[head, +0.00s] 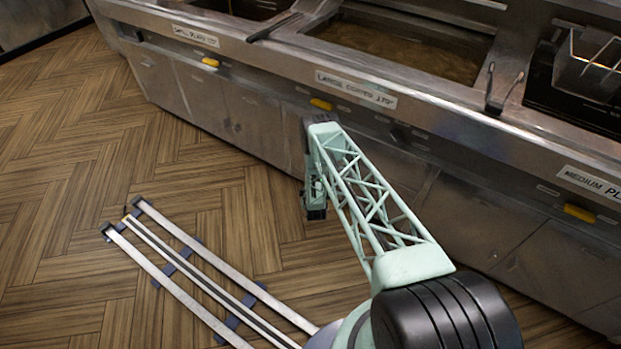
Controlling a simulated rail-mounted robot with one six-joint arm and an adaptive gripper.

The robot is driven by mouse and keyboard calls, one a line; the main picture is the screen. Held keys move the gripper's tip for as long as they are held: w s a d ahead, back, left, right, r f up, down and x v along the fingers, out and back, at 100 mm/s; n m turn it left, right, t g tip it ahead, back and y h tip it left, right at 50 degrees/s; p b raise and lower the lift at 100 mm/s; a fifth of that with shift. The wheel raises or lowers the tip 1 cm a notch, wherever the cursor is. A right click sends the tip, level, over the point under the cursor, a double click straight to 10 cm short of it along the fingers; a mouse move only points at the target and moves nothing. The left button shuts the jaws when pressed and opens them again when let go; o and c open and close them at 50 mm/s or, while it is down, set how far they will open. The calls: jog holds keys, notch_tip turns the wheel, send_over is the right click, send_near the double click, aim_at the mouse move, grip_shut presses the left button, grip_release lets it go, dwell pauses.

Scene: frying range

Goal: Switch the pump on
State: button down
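The steel frying range runs diagonally across the picture, and its front panel carries yellow handles or switches. One yellow piece (321,104) sits below the "large" label, just beyond my arm's upper bend. Another yellow piece (211,61) is at the upper left, and a third yellow piece (580,212) is at the right below the "medium" label. I cannot tell which control, if any, belongs to the pump. My pale green lattice arm rises towards the panel, then bends down in front of the cabinet doors. I cannot make out my gripper's fingers.
An open vat of brownish oil (405,52) lies behind the front ledge. A wire basket (588,65) stands at the upper right. Twin rails (190,270) run over the wooden floor at lower left. The floor at left is clear.

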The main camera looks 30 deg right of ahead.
jog(key=shift+w+d, duration=0.15)
jog(key=shift+d, duration=0.15)
dwell(0.4)
jog(key=shift+s+a, duration=0.3)
jog(key=shift+a, duration=0.15)
dwell(0.4)
jog(key=shift+s+a+p, duration=0.25)
jog(key=shift+s+a, duration=0.2)
jog(key=shift+a, duration=0.4)
jog(key=shift+s+a+p, duration=0.2)
jog(key=shift+s+a, duration=0.25)
jog(key=shift+a, duration=0.4)
jog(key=shift+s+a+p, duration=0.25)
jog(key=shift+s+a, duration=0.2)
jog(key=shift+a, duration=0.4)
jog(key=shift+w+r, duration=0.1)
